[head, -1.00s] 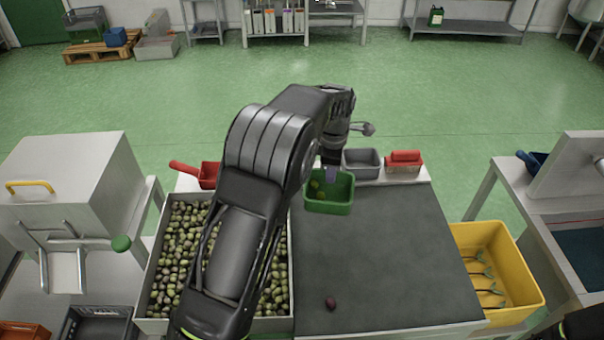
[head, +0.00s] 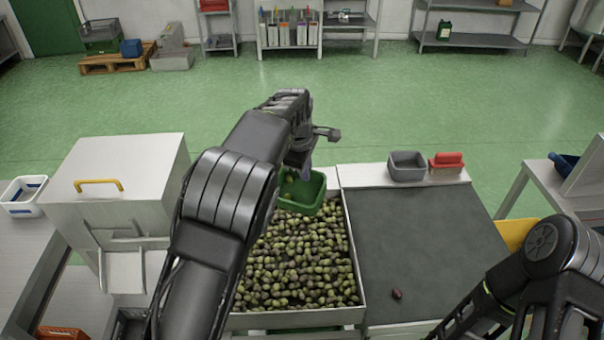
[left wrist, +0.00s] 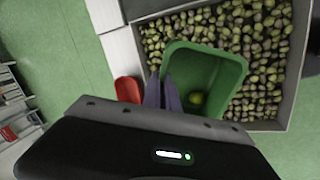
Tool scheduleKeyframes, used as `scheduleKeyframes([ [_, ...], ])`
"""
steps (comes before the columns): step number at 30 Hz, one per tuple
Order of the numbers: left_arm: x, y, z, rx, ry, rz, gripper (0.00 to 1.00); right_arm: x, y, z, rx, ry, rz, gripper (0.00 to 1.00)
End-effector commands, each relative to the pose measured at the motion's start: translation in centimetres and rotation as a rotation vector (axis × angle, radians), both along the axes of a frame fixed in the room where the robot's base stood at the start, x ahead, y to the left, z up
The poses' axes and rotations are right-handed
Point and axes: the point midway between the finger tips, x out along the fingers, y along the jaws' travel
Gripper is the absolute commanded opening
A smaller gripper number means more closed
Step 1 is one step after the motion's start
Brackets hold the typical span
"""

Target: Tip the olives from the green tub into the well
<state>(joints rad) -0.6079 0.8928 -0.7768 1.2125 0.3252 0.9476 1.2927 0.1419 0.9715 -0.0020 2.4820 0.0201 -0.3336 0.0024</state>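The green tub (head: 318,200) hangs from my left gripper (head: 300,168), over the far end of the well (head: 356,262). The well is a metal-walled bin full of green and dark olives. In the left wrist view, the fingers of my left gripper (left wrist: 163,95) are shut on one wall of the green tub (left wrist: 225,72). An olive (left wrist: 196,98) lies inside the tub near that wall. The tub looks close to level. My right arm shows at the lower right of the head view, but its gripper is outside the frame.
Right of the well is a dark flat surface (head: 420,240) with one dark olive (head: 397,294) on it. A grey tub (head: 407,166) and a red-topped brush (head: 447,161) stand behind it. A metal hopper (head: 125,165) stands left. A red scoop (left wrist: 127,90) shows beside the well.

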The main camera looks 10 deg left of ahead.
Motion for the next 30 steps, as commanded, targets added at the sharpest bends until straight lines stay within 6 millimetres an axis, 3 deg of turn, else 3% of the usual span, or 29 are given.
scheduleKeyframes([
  [21, 0.25, -0.15, 0.08, -0.013, -0.052, -0.058, 0.00, 0.00, 0.01, 0.00, 0.000, 0.000, 0.000, 0.36],
  [30, 0.24, -0.17, -0.82, -0.014, -0.051, -0.058, 0.00, 0.00, 0.01, 0.00, 0.000, 0.000, 0.000, 0.36],
])
